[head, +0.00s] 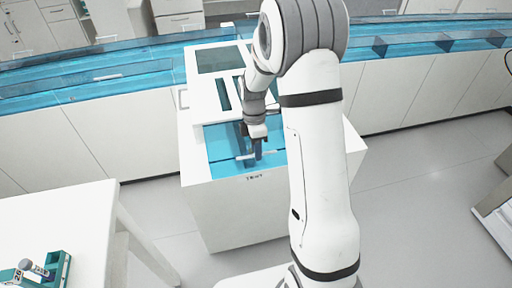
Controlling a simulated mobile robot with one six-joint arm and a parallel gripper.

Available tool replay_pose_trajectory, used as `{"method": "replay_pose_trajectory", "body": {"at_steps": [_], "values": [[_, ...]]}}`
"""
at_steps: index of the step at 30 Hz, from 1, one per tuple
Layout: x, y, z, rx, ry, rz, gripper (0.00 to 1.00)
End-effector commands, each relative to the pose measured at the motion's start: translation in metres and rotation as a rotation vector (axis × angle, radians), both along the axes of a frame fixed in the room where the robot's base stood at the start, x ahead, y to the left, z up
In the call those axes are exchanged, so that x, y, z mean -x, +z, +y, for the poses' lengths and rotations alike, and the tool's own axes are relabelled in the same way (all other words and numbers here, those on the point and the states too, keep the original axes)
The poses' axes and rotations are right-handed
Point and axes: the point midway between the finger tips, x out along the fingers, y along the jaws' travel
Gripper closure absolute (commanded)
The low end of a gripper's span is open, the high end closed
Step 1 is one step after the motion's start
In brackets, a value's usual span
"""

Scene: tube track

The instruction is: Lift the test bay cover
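The test bay cover (222,142) is a blue see-through panel in the top of a white cabinet (225,205), at its near end. A thin pale bar, like a handle (241,157), lies near the cover's front edge. The cover looks closed. My gripper (257,154) points down over the cover's right part, at or just above the bar. Its dark fingers are small and partly merge with the cover, so I cannot tell whether they are open, shut or touching the bar.
A white table (70,225) at lower left holds a teal rack (55,268) with tubes. Behind the cabinet run long white counters with blue see-through tops (90,72).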

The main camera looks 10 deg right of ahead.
Motion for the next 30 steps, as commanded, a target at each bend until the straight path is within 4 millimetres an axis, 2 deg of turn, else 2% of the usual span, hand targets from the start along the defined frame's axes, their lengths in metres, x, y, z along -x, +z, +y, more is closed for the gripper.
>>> {"method": "replay_pose_trajectory", "body": {"at_steps": [2,14,30], "values": [[0.0,0.0001,-0.0002,0.0,-0.001,0.0,0.68],[-0.0002,0.0004,-0.0005,0.0,-0.001,0.0,1.0],[-0.0012,0.0033,-0.001,0.0,-0.002,0.007,1.0]]}}
